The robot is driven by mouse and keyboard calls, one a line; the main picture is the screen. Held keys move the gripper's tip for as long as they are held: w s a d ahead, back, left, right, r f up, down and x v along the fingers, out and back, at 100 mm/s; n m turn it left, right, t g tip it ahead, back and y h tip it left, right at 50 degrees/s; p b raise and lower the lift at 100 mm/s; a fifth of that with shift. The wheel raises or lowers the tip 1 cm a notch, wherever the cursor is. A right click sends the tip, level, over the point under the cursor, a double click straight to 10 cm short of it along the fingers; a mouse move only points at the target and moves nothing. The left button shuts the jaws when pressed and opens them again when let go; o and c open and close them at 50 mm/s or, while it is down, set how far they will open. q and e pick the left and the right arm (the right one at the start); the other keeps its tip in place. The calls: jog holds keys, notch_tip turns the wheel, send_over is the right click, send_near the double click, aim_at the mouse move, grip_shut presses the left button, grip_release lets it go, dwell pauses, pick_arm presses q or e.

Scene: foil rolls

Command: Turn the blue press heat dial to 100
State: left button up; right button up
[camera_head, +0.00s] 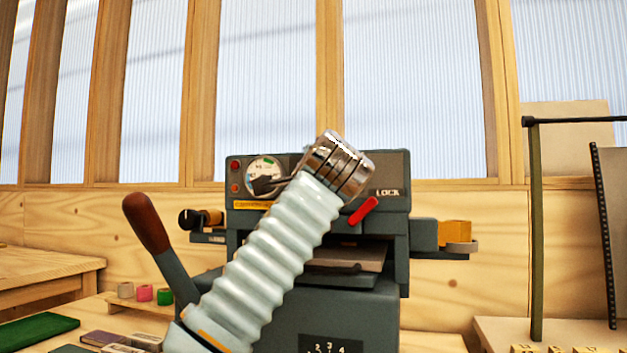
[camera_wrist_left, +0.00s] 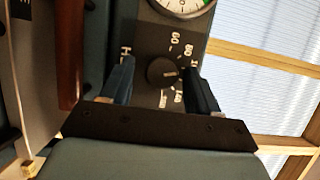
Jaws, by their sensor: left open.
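The press (camera_head: 300,320), dark blue-grey, stands in the middle of the head view, its front partly covered by my left arm. The heat dial is a round dark knob (camera_wrist_left: 161,72) in the wrist view, with white numbers around it, 60 and 80 among them. Its exact setting is too small to read. My left gripper (camera_head: 262,186) is open, its two fingers on either side of the knob, with gaps visible between fingers and knob. My right gripper is in neither view.
Small coloured rolls (camera_head: 145,294) stand at the left.

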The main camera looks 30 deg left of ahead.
pick_arm(q)
jog(key=shift+s, duration=0.1)
jog(key=b+v, duration=0.3)
jog(key=v, duration=1)
jog(key=shift+s+d, duration=0.25)
